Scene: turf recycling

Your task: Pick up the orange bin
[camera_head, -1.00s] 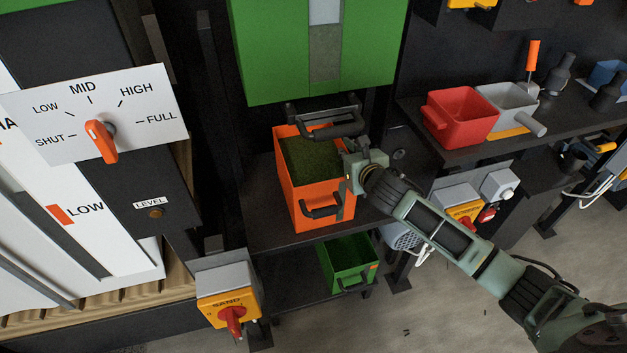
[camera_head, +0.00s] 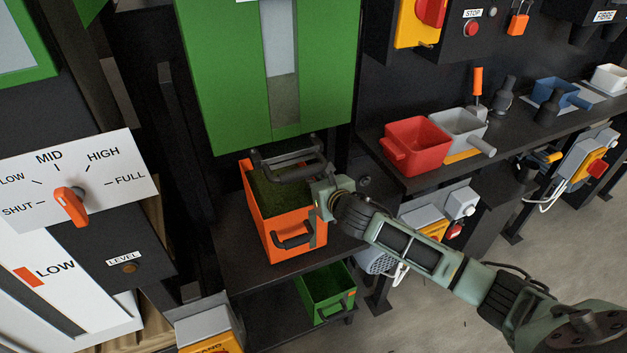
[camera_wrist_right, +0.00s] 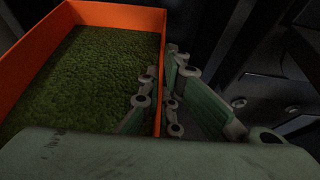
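The orange bin (camera_head: 287,226) stands upright on a dark shelf below a green hopper, with green turf-like material inside and a black handle on its front. In the right wrist view, the orange bin (camera_wrist_right: 112,15) fills the left side. My right gripper (camera_head: 319,190) is at the bin's right rim. In the right wrist view, my right gripper (camera_wrist_right: 160,88) has one finger inside and one outside the bin wall, both close against it, and looks shut on the wall. My left gripper is not in view.
The green hopper (camera_head: 228,75) hangs just above, with a black handle frame (camera_head: 290,165) over the bin's back. A green bin (camera_head: 325,287) sits on a lower shelf. A red container (camera_head: 417,142) and a grey one (camera_head: 458,128) stand on the right-hand shelf.

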